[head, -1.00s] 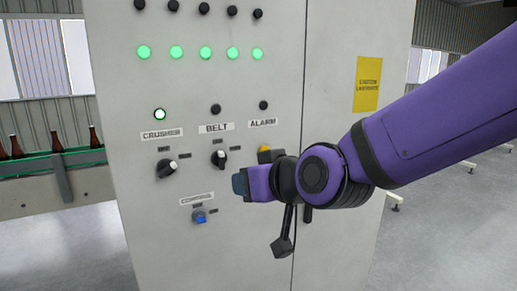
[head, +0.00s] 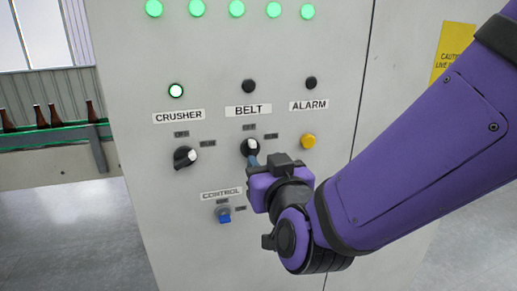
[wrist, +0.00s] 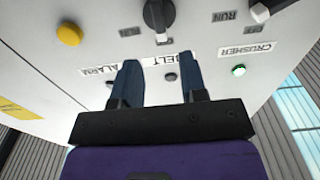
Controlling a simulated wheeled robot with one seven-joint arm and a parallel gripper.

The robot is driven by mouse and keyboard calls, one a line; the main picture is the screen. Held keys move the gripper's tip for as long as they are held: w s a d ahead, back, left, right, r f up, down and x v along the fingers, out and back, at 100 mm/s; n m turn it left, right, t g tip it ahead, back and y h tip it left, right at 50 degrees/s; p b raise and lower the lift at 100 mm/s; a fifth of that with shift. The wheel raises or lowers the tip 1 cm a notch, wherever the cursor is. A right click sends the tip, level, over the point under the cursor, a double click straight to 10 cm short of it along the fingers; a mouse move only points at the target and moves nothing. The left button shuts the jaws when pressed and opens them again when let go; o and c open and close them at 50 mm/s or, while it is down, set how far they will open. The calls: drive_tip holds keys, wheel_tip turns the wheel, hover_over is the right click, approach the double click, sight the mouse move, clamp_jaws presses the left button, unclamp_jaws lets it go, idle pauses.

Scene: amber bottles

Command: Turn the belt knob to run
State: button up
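The belt knob (head: 251,147) is black with a white pointer, under the BELT label on the cabinet. Its pointer is up, at the OFF mark; RUN is to its right. The knob also shows at the top of the upside-down wrist view (wrist: 157,14), pointer toward OFF. My gripper (head: 256,160) is in front of the panel near the knob, one blue fingertip overlapping its lower edge. In the wrist view my gripper (wrist: 160,62) has its two blue fingers apart with nothing between them. The knob appears beyond the tips; contact cannot be told.
The crusher knob (head: 186,157) is left, pointing toward RUN, its lamp (head: 176,91) lit. The belt lamp (head: 248,86) is dark. A yellow alarm button (head: 308,141) is close right of my gripper. A blue control switch (head: 224,215) sits below left.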

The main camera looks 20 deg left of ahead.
sight(254, 148)
drive_tip(key=x, duration=0.7)
drive_tip(key=shift+a, duration=0.1)
clamp_jaws()
